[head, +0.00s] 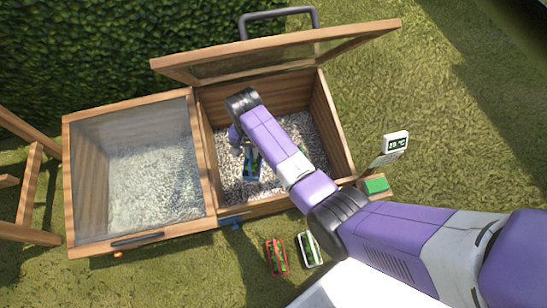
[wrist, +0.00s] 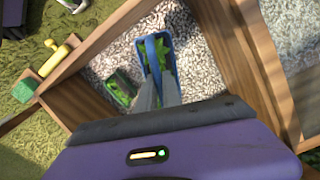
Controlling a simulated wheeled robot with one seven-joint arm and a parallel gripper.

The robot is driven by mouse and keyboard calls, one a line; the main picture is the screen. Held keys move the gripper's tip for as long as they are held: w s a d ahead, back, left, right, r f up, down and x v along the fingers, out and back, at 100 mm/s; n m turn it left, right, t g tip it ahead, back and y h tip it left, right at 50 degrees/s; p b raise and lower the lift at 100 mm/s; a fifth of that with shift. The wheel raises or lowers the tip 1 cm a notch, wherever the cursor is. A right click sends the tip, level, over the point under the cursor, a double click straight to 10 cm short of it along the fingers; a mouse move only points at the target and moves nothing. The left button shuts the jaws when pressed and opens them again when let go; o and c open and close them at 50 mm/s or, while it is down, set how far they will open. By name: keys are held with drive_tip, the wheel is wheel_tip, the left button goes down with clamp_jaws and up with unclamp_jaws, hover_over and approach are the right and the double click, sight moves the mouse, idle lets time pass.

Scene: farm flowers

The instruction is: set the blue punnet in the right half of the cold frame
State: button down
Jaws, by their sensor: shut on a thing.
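The wooden cold frame (head: 212,190) has two halves. The lid (head: 280,58) of the right half stands open, and its floor is pale gravel (head: 297,126). The blue punnet (head: 252,166) with green plants is inside the right half; it also shows in the wrist view (wrist: 168,50). My gripper (wrist: 157,84) reaches down into this half and is shut on the punnet's handle. In the head view my wrist and arm partly cover the punnet. I cannot tell whether its base touches the gravel.
A green punnet (wrist: 121,87) stands on the gravel beside the blue one. The left half is under a closed glass lid (head: 140,165). A red punnet (head: 277,257) and a white punnet (head: 310,249) stand on the grass in front. A temperature display (head: 396,142) stands at the right.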

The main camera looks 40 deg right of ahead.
sight(253, 162)
wheel_tip(253, 162, down, 20)
drive_tip(key=b, duration=1.1)
drive_tip(key=shift+f+b, duration=0.2)
drive_tip(key=shift+b, duration=0.2)
drive_tip(key=shift+f, duration=0.1)
drive_tip(key=c, duration=2)
unclamp_jaws()
drive_tip(key=shift+f, duration=0.1)
drive_tip(key=o, duration=0.5)
wheel_tip(253, 162, up, 12)
drive_tip(key=p, duration=0.7)
drive_tip(key=shift+r, duration=0.2)
